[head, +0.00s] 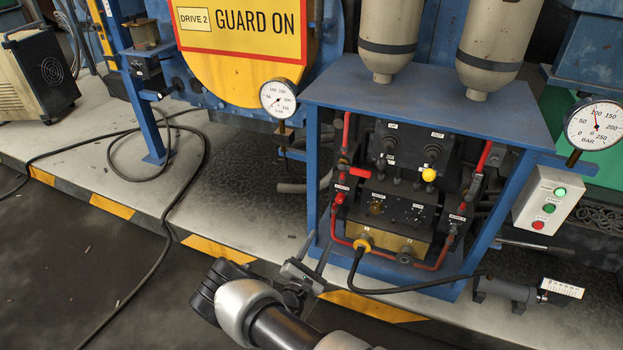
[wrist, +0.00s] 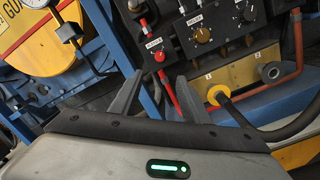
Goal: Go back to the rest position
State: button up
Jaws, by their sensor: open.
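My gripper (head: 319,248) is at the lower middle of the head view, in front of the blue frame's left leg. Its two fingers point up and stand apart with nothing between them. In the wrist view my gripper (wrist: 164,92) is also open and empty, with the fingertips below a red knob (wrist: 160,57) on the panel. The fingers appear apart from the panel. My arm comes in from the bottom of the head view.
A blue frame (head: 430,90) holds the valve panel (head: 395,212) with red pipes and a yellow knob (head: 429,174). A black hose (head: 400,290) runs from a yellow-ringed port. Gauges (head: 278,98) flank it; a button box (head: 548,208) stands right. Dark floor at lower left is mostly clear.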

jog(key=s+d+r+m+g+h, duration=0.25)
jog(key=d+r+m+g, duration=0.4)
jog(key=r, duration=0.45)
jog(key=s+d+r+m+g+h, duration=0.25)
jog(key=d+r+m+g, duration=0.4)
jog(key=r, duration=0.35)
jog(key=s+d+r+m+g+y, duration=0.2)
jog(key=s+r+m+g, duration=0.1)
jog(key=s+r+m, duration=0.4)
jog(key=s+a+r+m+t+y, duration=0.2)
jog(key=s+a+r+y, duration=0.3)
jog(key=s+r, duration=0.4)
jog(key=s+a+r+m+t+y, duration=0.25)
jog(key=s+r+y, duration=0.45)
jog(key=s, duration=0.4)
notch_tip(320, 180, up, 26)
jog(key=p, duration=2.5)
jog(key=shift+d+r+n+h+p, duration=0.15)
jog(key=shift+r+n+h+p, duration=0.15)
jog(key=shift+n+h, duration=0.1)
